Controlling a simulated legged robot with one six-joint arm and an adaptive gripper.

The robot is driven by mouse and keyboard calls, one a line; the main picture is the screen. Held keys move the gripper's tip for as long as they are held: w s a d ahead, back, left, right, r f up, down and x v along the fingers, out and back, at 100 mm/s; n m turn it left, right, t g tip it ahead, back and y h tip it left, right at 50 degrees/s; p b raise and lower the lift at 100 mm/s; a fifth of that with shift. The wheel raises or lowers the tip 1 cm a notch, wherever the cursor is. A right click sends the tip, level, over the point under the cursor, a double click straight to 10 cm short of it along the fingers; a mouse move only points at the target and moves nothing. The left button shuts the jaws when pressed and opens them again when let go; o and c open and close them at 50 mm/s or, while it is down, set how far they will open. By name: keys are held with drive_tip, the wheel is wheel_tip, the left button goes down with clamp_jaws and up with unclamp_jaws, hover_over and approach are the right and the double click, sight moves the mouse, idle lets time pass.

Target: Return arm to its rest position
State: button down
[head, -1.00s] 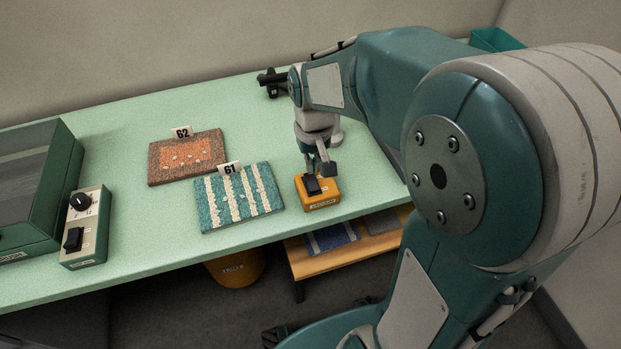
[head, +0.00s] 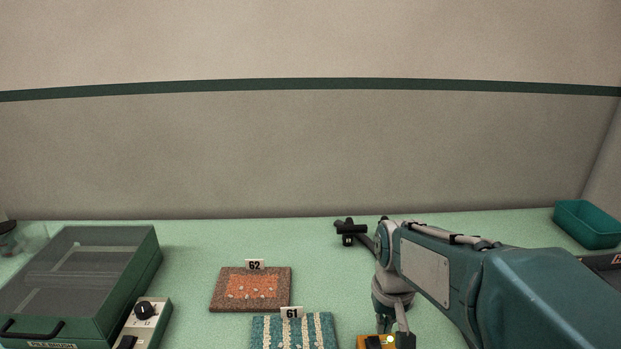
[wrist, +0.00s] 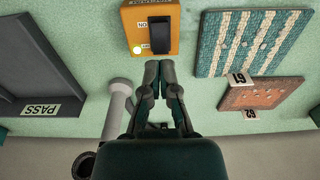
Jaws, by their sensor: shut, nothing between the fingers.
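My arm reaches in from the lower right of the head view. My gripper (head: 390,328) points down over the orange switch box (head: 361,343) at the bottom edge. In the wrist view my gripper (wrist: 158,68) has its fingers together and empty. The fingertips are close to the orange switch box (wrist: 137,22), just short of its black rocker in the picture; whether they touch it I cannot tell. A small lamp (wrist: 137,49) on the box glows pale yellow.
Tufted samples 62 (head: 230,290) and 61 (head: 265,330) lie left of my gripper. A green lidded case (head: 150,262) and a control box (head: 158,318) stand further left. A teal bin (head: 588,225) is at back right. A dark PASS tray (wrist: 30,60) shows in the wrist view.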

drive_tip(key=s+r+t, duration=0.2)
drive_tip(key=s+r, duration=0.1)
drive_tip(key=s, duration=0.3)
drive_tip(key=s+r+t, duration=0.3)
drive_tip(key=s, duration=0.4)
drive_tip(key=shift+r, duration=0.25)
